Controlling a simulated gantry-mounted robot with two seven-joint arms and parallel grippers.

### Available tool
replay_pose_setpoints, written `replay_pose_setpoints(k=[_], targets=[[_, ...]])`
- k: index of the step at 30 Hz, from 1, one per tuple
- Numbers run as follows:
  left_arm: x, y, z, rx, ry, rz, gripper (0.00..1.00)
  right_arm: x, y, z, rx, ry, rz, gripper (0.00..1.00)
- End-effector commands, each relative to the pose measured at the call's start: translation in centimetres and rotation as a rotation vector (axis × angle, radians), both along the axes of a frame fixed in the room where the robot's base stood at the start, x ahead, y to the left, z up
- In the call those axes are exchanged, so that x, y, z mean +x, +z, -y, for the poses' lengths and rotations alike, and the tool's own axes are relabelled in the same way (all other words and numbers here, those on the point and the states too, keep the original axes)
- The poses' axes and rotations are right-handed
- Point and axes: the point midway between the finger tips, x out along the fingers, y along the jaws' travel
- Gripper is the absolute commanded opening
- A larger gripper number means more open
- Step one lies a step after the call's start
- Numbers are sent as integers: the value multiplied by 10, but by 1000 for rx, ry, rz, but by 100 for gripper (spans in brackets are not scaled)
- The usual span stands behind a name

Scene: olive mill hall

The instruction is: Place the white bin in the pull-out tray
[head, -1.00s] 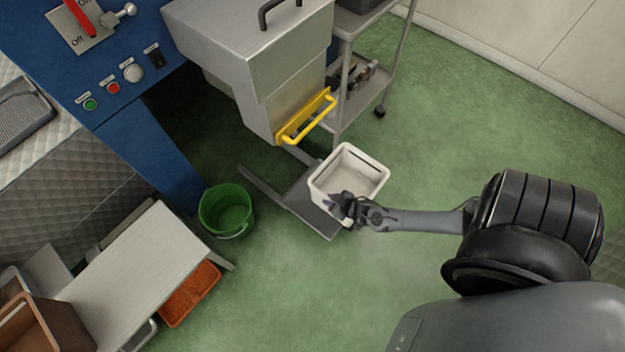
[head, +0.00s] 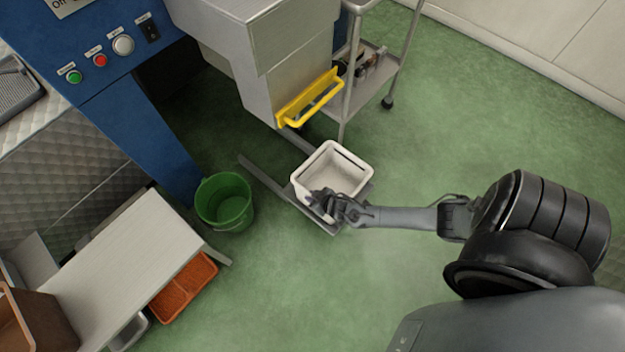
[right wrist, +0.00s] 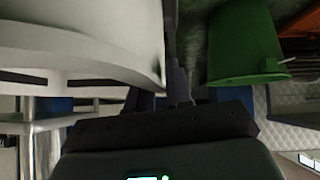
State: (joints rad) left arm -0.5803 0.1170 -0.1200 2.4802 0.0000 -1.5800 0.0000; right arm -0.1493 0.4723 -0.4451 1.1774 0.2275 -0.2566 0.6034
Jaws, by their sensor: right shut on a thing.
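The white bin (head: 335,168) is upright and open-topped in the head view, over the grey pull-out tray (head: 325,222) below the steel machine. The bin covers most of the tray; I cannot tell whether its base touches the tray. My right gripper (head: 327,203) is shut on the near side of the bin. In the right wrist view the bin (right wrist: 85,45) fills the upper left, and the gripper fingers (right wrist: 162,95) are at its edge. My left gripper is not in view.
A green bucket (head: 224,201) stands on the floor left of the tray. A yellow handle (head: 310,97) juts out above the tray's back. A wheeled steel cart (head: 370,75) stands behind. An orange tray (head: 184,287) lies at lower left. The floor at right is clear.

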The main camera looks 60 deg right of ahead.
Motion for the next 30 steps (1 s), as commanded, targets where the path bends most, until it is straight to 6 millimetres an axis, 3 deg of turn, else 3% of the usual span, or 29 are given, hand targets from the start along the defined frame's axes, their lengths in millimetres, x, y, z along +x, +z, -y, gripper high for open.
replay_pose_setpoints(k=[11,12,16,25,30], targets=[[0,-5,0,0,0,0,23,0,-5,1,-2,0,2,0],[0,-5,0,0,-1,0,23,0,-6,0,0,0,0,26],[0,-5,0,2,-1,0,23,0,-6,0,-1,1,0,45],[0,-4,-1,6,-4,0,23,-1,-5,0,-1,1,0,45],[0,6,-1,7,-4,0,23,-8,5,-2,1,1,-1,45]])
